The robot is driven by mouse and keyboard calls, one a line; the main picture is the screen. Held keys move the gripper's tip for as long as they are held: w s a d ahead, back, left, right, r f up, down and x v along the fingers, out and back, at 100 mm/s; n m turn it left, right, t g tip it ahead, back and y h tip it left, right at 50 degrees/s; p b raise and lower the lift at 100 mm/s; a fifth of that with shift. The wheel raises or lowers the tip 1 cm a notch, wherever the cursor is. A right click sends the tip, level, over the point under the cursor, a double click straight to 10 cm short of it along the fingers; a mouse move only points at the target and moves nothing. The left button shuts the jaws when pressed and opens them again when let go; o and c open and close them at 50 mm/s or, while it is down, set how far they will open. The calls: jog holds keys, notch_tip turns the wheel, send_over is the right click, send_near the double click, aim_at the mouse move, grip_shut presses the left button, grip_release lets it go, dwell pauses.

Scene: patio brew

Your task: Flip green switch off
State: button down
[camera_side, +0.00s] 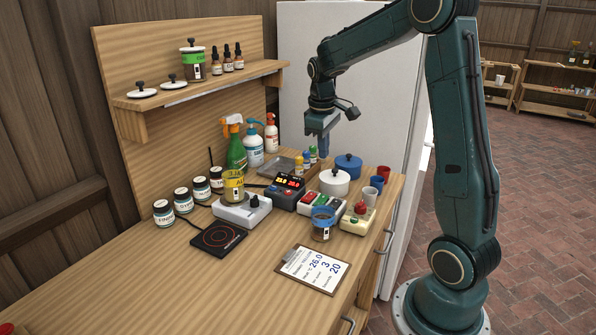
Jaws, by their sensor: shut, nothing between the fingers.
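A small switch box (318,204) with red, white and green parts on its top stands on the wooden counter, right of the middle. The green switch (331,209) appears to be at its right end; its position, on or off, is too small to tell. My gripper (323,150) points down above the back of the counter, behind and above the switch box. Its fingers are shut and empty, and it is apart from the box.
A white pot (334,182) and a blue pot (348,165) stand behind the box. A glass jar with a blue rim (322,223) stands in front. A beige box with a red button (358,219) is to the right. A clipboard (312,269) lies on clear counter.

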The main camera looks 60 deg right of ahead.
aim_at(324, 198)
jog(key=f, duration=0.4)
jog(key=d+f, duration=0.1)
jog(key=f, duration=0.8)
jog(key=shift+d+f, duration=0.15)
jog(key=shift+d, duration=0.2)
jog(key=shift+d+f, duration=0.1)
jog(key=shift+f, duration=0.15)
jog(key=shift+a, duration=0.2)
jog(key=shift+a+r, duration=0.2)
jog(key=shift+a, duration=0.4)
jog(key=shift+r, duration=0.1)
